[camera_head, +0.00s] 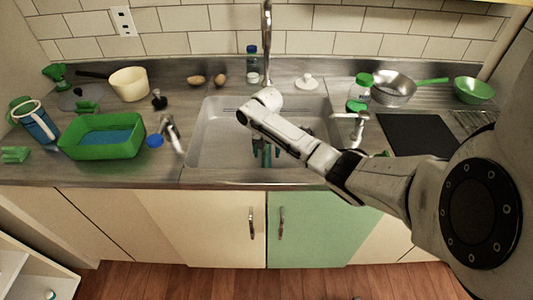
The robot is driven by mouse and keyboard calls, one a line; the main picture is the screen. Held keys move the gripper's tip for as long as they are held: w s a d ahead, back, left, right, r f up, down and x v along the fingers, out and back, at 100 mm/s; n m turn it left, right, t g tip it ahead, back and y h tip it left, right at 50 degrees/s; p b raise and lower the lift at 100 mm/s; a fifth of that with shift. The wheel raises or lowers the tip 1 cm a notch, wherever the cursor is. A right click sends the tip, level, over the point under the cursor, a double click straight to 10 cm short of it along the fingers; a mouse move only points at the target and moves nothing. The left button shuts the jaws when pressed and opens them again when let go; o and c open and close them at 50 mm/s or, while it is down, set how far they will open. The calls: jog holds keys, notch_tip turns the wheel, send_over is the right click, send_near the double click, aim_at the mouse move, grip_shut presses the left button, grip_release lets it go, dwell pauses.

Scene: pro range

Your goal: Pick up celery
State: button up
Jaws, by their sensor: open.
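My arm reaches from the right over the sink, its wrist bent above the basin. Two dark, teal-tinged fingers of my gripper (265,154) show low in the sink, apart, with nothing clearly between them. The arm partly covers that area. I cannot pick out the celery for sure. A small green piece (383,154) shows on the counter right of the sink, partly hidden by my arm. Another green item (15,154) lies at the counter's left front. Both are too small to identify.
The sink (208,135) is mid-counter. Left are a green tray (88,147), a blue pitcher (38,126) and a cream pot (129,85). Right are a green-lidded jar (358,95), a metal pan (394,88), a green bowl (474,91) and a black hob (418,135).

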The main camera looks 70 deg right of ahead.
aim_at(267, 153)
jog(key=shift+f, duration=0.5)
grip_shut()
dwell(0.3)
notch_tip(267, 153, up, 10)
dwell(0.4)
